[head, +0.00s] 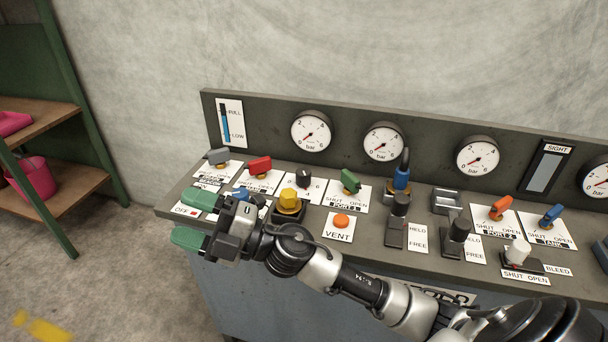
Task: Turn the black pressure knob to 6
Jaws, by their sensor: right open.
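The black pressure knob (304,178) stands on a white label plate on the panel, between the red-handled valve and the green-handled valve. Its pointer and most of its scale are too small to read. My right gripper (194,219) reaches across from the right and hovers at the panel's front left edge. Its green-tipped fingers are apart and empty, well to the left of the knob and not touching it. My left gripper is not in view.
A yellow knob (289,200) stands just in front of the black knob, close to my right wrist. An orange VENT button (341,221), a green valve handle (350,181) and a red one (260,166) are nearby. Gauges (311,131) line the back panel. A shelf (50,190) stands left.

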